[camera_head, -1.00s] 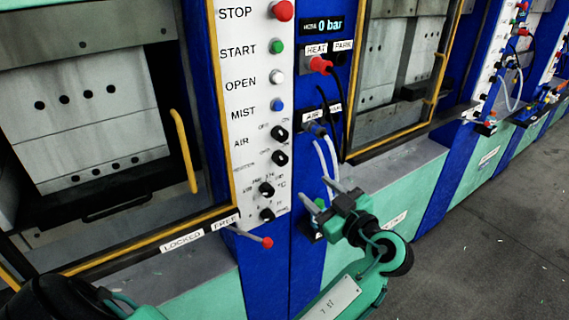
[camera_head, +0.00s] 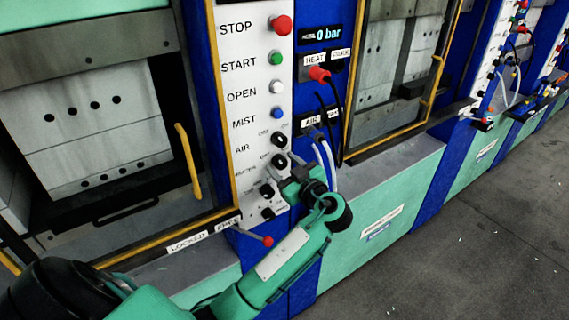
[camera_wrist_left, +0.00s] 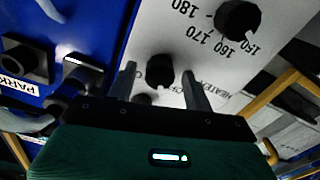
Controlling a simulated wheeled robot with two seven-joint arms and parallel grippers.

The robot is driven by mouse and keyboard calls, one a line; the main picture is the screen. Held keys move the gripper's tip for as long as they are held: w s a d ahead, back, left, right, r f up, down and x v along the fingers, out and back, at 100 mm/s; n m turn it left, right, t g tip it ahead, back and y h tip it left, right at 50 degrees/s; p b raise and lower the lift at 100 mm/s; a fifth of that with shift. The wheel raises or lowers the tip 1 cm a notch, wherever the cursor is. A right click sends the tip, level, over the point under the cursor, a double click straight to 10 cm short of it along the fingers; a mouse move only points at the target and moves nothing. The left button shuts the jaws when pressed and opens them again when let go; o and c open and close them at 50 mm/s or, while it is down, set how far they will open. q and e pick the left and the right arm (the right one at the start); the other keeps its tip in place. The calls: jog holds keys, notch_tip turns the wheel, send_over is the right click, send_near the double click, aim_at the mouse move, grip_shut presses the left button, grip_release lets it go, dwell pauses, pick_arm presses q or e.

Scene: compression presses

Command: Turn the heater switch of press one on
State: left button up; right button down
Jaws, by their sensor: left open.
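The control panel of the near press (camera_head: 233,110) is a white strip with buttons and black knobs. The heater switch (camera_head: 279,161) is the small black knob below the AIR knob (camera_head: 280,138). In the left wrist view the heater switch (camera_wrist_left: 160,70) shows between the fingers, with a partly hidden "HEATER" label beside it. My left gripper (camera_head: 283,170) is open in front of the panel, its fingers around or just short of the switch; contact cannot be told. The switch's pointer direction is unclear. My right gripper is not in view.
The temperature dial (camera_wrist_left: 238,18) is close by, below the switch on the panel. Blue and white hoses (camera_head: 328,160) and a red heat plug (camera_head: 318,74) are right of the panel. A red-tipped lever (camera_head: 267,241) sticks out below. The press door has a yellow handle (camera_head: 188,160).

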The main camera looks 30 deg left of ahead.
pick_arm(q)
jog(key=c, duration=1)
